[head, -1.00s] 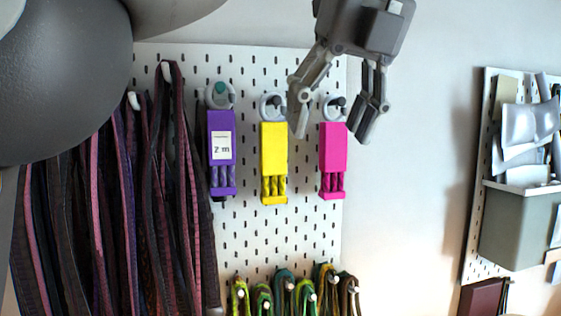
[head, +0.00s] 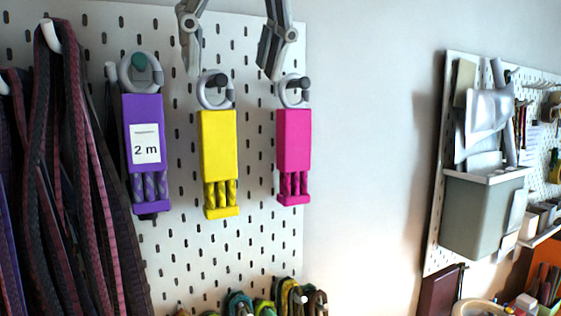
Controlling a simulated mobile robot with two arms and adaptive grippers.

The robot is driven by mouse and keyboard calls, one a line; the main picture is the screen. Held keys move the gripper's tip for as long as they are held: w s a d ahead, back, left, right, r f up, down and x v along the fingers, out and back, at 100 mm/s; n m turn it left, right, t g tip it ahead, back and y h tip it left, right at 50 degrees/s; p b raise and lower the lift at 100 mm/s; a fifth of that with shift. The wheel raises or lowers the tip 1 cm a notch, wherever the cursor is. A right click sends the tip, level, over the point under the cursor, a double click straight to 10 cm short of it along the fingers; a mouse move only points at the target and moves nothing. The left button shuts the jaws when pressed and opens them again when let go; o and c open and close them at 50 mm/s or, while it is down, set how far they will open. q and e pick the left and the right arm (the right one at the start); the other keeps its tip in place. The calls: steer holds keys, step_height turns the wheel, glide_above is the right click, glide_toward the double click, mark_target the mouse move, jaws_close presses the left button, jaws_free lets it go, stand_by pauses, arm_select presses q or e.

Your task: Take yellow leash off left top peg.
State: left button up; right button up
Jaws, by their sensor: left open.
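The yellow leash (head: 219,150) hangs by its grey ring (head: 214,91) from a dark peg on the white pegboard, between a purple leash and a pink one. My left gripper (head: 229,72) comes in from the top edge of the head view. Its two fingers are spread apart and empty, in front of the board. The fingertips appear just above the rings of the yellow and pink leashes. I cannot tell how far they are from the board. My right gripper is not in view.
The purple leash (head: 145,140) with a "2 m" label and the pink leash (head: 293,141) hang close on either side. Dark straps (head: 75,170) hang at the left. Green and brown cords (head: 262,306) hang below. Plain wall lies right of the pegboard (head: 255,262).

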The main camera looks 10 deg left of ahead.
mark_target(217, 120)
arm_select(q)
steer(key=shift+w+a+f, duration=0.5)
steer(key=shift+w+f, duration=0.05)
steer(key=shift+w, duration=0.15)
steer(key=shift+x, duration=1)
steer(key=shift+f, duration=0.15)
steer(key=shift+w+a+f, duration=0.2)
steer(key=shift+f, duration=0.3)
steer(key=x, duration=0.3)
steer(key=shift+a+f, duration=0.3)
steer(key=shift+f, duration=0.05)
steer(key=shift+w+a+f, duration=0.15)
steer(key=shift+w+f, duration=0.1)
steer(key=shift+w, duration=0.05)
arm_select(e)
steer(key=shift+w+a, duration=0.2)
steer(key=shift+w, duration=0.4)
